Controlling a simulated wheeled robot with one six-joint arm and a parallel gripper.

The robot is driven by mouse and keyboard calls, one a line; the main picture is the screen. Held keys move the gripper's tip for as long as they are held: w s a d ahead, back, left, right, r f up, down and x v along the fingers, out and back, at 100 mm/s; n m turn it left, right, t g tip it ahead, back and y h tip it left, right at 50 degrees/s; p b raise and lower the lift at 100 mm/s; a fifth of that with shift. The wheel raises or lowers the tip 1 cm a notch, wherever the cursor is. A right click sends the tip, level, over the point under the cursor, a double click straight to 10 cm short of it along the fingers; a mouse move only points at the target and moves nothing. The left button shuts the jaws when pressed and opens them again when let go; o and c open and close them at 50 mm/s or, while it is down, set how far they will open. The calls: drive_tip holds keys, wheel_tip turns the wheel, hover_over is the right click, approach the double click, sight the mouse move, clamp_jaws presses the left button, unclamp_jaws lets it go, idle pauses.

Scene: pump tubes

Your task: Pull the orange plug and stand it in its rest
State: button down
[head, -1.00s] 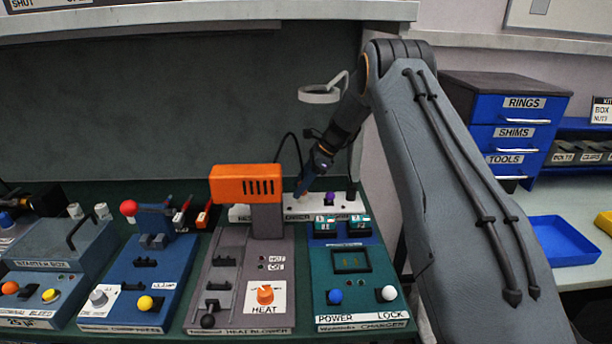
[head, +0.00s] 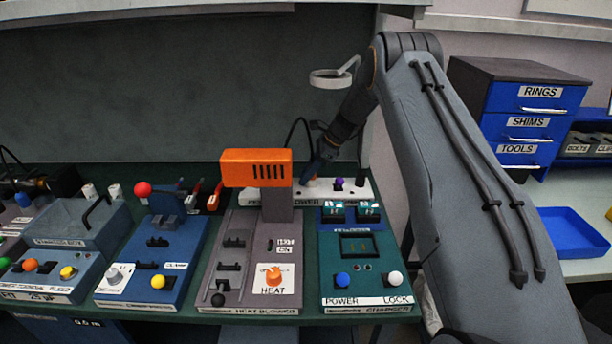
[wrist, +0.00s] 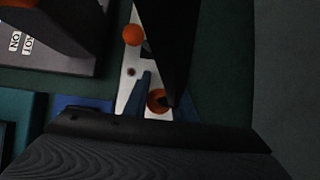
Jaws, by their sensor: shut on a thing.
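In the wrist view, an orange round piece (wrist: 157,101), which I take to be the orange plug, sits between the two blue fingertips of my gripper (wrist: 163,97). The gripper is shut on it, over a white power strip (wrist: 132,90). Whether the plug is seated in the strip or lifted clear of it, I cannot tell. In the head view, my gripper (head: 312,176) reaches down to the strip (head: 357,191) behind the heat blower, and the plug is hidden there. I cannot pick out the plug's rest.
A second orange round piece (wrist: 132,35) lies farther along the strip in the wrist view. The orange-topped heat blower (head: 256,168) stands left of my gripper, with a black cord arching behind it. A purple knob (head: 338,184) is close on the right. The charger (head: 362,270) is in front.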

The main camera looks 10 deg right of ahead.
drive_tip(key=shift+r, duration=0.75)
idle(0.8)
